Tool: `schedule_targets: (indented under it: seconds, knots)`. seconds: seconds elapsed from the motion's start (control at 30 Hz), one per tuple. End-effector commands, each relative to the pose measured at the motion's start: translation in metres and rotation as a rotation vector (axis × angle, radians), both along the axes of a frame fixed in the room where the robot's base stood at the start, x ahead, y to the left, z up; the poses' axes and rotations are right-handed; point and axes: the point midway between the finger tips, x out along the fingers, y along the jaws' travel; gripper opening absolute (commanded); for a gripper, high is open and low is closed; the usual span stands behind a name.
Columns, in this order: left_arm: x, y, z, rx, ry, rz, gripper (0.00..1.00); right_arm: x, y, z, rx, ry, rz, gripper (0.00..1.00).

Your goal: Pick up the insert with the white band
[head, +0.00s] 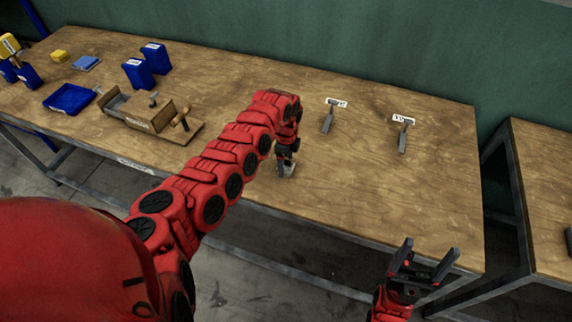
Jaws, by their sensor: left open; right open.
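Two slim grey inserts lie on the wooden table (240,78): a left one (327,122) and a right one (403,141). Each has a white label with dark marks at its far end. I cannot make out a white band on either one. My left gripper (287,168) points down close to the table, left of and nearer than the left insert. It is open; a small grey shape shows at its tips, too small to identify. My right gripper (425,262) is open and empty near the table's front right edge, apart from both inserts.
A wooden fixture with a handle (152,113), a blue tray (70,98) and blue bins (137,74) stand on the left. A second table (545,190) is at the right, past a gap. The table around the inserts is clear.

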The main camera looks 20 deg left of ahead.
Motion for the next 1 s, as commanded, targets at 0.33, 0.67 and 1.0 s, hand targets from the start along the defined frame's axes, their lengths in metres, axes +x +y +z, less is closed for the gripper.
schedule_targets:
  seconds: [0.33,0.67,1.0]
  knots:
    - [-0.0001,-0.0003,-0.0004,-0.001,0.001,0.000,0.54,0.0000,0.0000,-0.0005,0.000,0.000,0.000,0.79]
    - [-0.0003,-0.0004,-0.0003,-0.001,0.001,0.000,0.00,0.0000,0.0000,-0.0004,0.000,0.000,0.000,0.79]
    - [0.0000,-0.0003,0.0005,-0.001,0.000,0.000,0.00,0.0000,-0.0001,-0.0012,0.000,0.000,0.000,0.79]
